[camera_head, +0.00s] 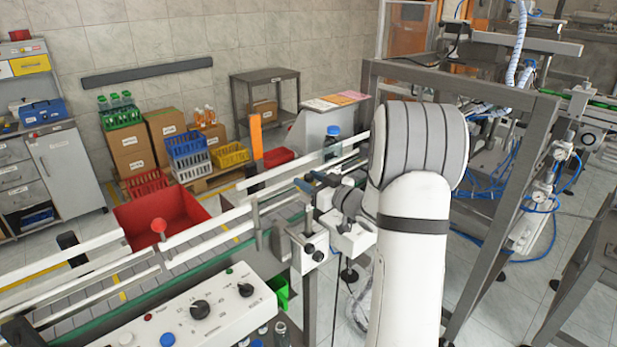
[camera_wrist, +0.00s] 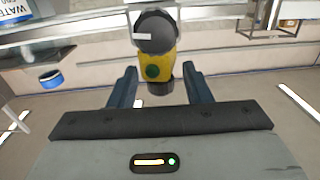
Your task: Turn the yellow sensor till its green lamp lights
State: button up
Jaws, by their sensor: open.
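The yellow sensor (camera_wrist: 156,62) is in the upper middle of the wrist view, with a dark round part on top and a black lower end. A dull, dark green round lamp (camera_wrist: 152,71) sits on its face and does not look brightly lit. My gripper (camera_wrist: 159,76) is open, with one finger on each side of the sensor's lower part. Gaps show between the fingers and the sensor. In the head view my gripper (camera_head: 318,183) is beside the conveyor rails, and I cannot make out the sensor there.
The conveyor rails (camera_head: 215,228) run diagonally past my gripper. A blue-capped bottle (camera_head: 332,137) stands on the line behind it; a blue cap also shows in the wrist view (camera_wrist: 50,79). A control box with knobs (camera_head: 205,315) stands in front, and a red bin (camera_head: 165,215) lies behind the rails.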

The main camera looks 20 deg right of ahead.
jog(key=shift+w+a, duration=0.15)
jog(key=shift+w, duration=0.2)
jog(key=shift+c, duration=0.5)
jog(key=c, duration=0.8)
jog(key=h+b, duration=0.1)
jog(key=m+b, duration=0.1)
jog(key=shift+a+f+t+h+b, duration=0.1)
jog(key=shift+f+t+h+b, duration=0.1)
jog(key=shift+t+h+b, duration=0.15)
jog(key=shift+m+t+h+b, duration=0.25)
jog(key=shift+m+h+b, duration=0.45)
jog(key=shift+h+b, duration=0.35)
jog(key=shift+r+m+h, duration=0.25)
jog(key=shift+m+h, duration=0.15)
jog(key=shift+h, duration=0.1)
jog(key=o, duration=0.9)
